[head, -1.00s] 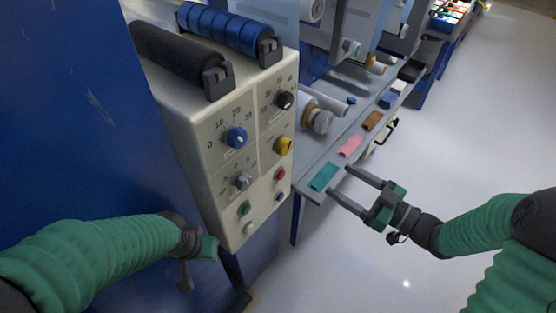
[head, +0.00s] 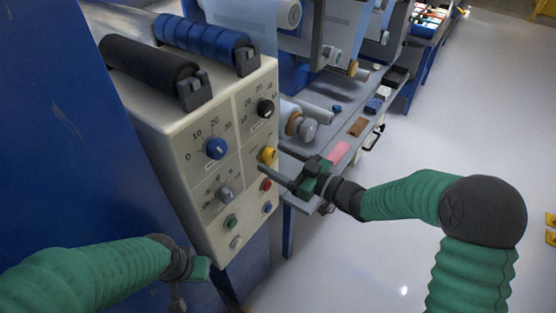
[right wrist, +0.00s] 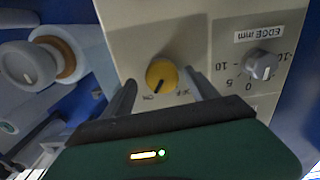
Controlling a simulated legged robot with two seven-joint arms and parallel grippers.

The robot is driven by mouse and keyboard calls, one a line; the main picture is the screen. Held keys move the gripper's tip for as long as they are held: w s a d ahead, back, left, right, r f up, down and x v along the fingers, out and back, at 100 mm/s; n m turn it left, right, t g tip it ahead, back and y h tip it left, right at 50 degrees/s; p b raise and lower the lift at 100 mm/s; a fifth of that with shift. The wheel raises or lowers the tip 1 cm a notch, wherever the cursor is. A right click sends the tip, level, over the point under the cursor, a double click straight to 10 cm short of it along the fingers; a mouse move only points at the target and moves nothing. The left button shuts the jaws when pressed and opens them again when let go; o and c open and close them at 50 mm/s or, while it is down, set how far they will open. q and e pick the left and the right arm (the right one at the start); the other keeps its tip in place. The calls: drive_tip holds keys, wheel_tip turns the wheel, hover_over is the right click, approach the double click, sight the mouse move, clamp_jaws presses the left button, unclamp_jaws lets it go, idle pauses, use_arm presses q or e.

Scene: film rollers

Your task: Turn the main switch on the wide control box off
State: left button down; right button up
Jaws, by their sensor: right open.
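The wide cream control box (head: 190,150) stands at the left in the head view, its front panel full of knobs and buttons. A yellow rotary switch (head: 268,155) is near the panel's right edge. It also shows in the right wrist view (right wrist: 161,74), with a dark pointer line aimed down and slightly left; its labels are too small to read surely. My right gripper (head: 271,168) is open at the panel, its fingers (right wrist: 160,78) on either side of the yellow switch; contact cannot be told. My left gripper (head: 197,268) is below and left of the box; its fingers are unclear.
A blue knob (head: 216,148), a black knob (head: 265,107), a grey knob (head: 225,194), a green button (head: 231,221) and a red button (head: 266,185) are near the switch. A grey shelf (head: 300,195) juts out at the right. Open floor lies further right.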

drive_tip(key=shift+a, duration=0.4)
drive_tip(key=c, duration=0.5)
drive_tip(key=shift+d+f, duration=0.1)
drive_tip(key=shift+d, duration=0.05)
drive_tip(key=c, duration=0.9)
use_arm(q)
drive_tip(key=shift+a+f, duration=0.15)
drive_tip(key=shift+a, duration=0.15)
use_arm(e)
drive_tip(key=shift+o, duration=0.2)
